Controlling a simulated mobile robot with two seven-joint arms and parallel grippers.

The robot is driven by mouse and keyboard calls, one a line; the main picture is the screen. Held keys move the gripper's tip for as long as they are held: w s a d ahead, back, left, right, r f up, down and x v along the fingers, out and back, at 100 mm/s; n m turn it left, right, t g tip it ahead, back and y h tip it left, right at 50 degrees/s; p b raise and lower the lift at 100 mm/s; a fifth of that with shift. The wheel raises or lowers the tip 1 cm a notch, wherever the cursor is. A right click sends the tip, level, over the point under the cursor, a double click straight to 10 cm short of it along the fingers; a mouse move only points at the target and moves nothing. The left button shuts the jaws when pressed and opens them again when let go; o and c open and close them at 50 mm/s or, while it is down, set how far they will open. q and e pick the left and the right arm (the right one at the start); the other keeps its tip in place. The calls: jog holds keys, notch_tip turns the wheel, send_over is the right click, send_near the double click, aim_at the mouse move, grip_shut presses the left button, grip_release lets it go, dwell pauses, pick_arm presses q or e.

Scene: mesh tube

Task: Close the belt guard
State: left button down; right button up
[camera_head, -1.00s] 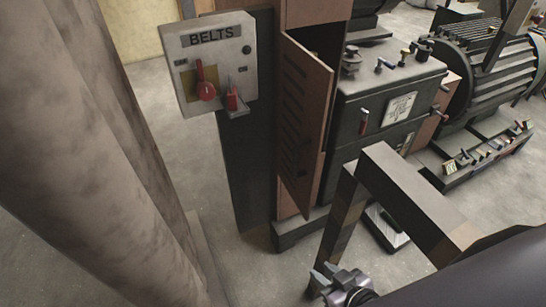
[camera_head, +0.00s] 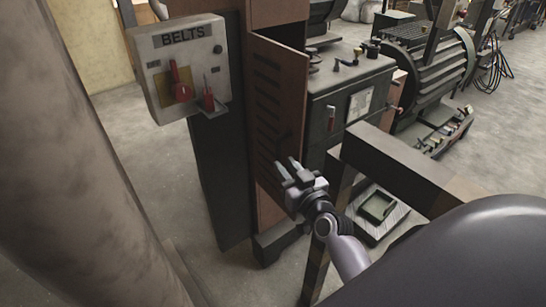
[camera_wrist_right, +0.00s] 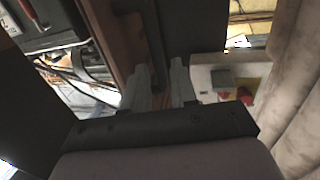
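The belt guard appears to be the brown slotted door (camera_head: 272,100) on the column below and right of the BELTS box; it stands ajar. My right gripper (camera_head: 287,164) is in front of the door's lower part, fingers pointing up toward it. In the right wrist view the two grey fingers (camera_wrist_right: 160,82) are apart, with a visible gap and nothing clearly held. A brown panel (camera_wrist_right: 108,32), likely the door, runs close beside the fingers there; I cannot tell whether they touch it. My left gripper is not in view.
The BELTS control box (camera_head: 180,65) with red levers hangs left of the door. A dark machine (camera_head: 345,105) stands right of it. A thick post (camera_head: 75,170) fills the left side. A dark angled frame (camera_head: 400,165) stands near my right arm.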

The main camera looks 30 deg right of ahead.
aim_at(280, 155)
jog(key=shift+w+d+r, duration=0.3)
jog(key=shift+w, duration=0.2)
jog(key=shift+w+d+f, duration=0.1)
jog(key=shift+w+d, duration=0.15)
jog(key=shift+w, duration=1.4)
jog(key=shift+w+d, duration=0.2)
jog(key=shift+w, duration=1.4)
